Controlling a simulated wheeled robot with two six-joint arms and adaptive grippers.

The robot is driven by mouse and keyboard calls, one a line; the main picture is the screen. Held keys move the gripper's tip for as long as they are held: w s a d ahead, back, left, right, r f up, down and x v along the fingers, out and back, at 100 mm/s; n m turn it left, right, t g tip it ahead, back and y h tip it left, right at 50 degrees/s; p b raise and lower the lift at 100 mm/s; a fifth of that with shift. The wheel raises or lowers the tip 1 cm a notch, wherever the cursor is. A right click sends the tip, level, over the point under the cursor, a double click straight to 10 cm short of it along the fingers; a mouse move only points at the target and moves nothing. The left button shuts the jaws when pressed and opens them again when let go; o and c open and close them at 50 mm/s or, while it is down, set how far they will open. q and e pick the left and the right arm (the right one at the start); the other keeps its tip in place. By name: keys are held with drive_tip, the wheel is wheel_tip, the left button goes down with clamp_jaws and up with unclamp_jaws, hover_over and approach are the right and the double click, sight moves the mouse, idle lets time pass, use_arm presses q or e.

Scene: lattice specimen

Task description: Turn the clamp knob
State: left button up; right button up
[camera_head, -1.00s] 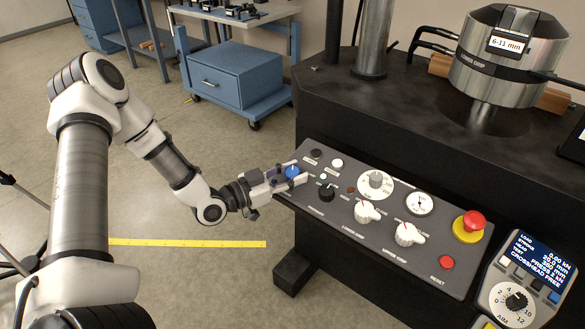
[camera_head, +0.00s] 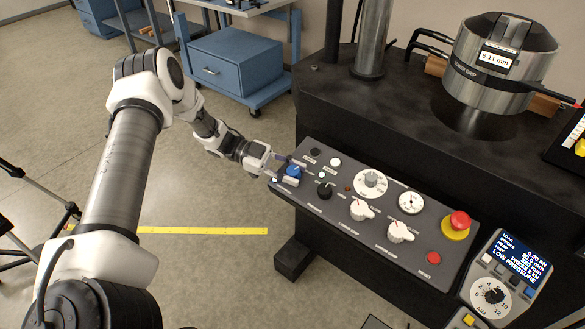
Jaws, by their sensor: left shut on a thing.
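A blue knob (camera_head: 293,171) sits at the left end of the sloping dark control panel (camera_head: 330,222). My left gripper (camera_head: 285,171) reaches it from the left and is shut on it, its fingers partly hiding the knob. A black knob (camera_head: 325,190) is just to the right. Two white lever knobs, labelled as lower grip (camera_head: 361,210) and upper grip (camera_head: 400,232), stand farther right and are untouched. The panel lettering is too small to tell which knob is named clamp. My right gripper is not in view.
A dial (camera_head: 370,183) and a round gauge (camera_head: 410,202) are on the panel. A red emergency button (camera_head: 456,225) and red reset button (camera_head: 433,258) are at its right. A display (camera_head: 524,262) reads "LOW PRESSURE".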

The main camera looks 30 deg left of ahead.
sight(289, 167)
use_arm(q)
drive_tip(key=m+g+y, duration=0.1)
drive_tip(key=m+g, duration=0.4)
drive_tip(key=g, duration=0.1)
drive_tip(key=shift+b, duration=0.4)
drive_tip(key=shift+g, duration=0.3)
drive_tip(key=o, duration=1.2)
drive_tip(key=v, duration=0.7)
drive_tip(key=shift+w+a+r, duration=0.1)
drive_tip(key=shift+a, duration=0.05)
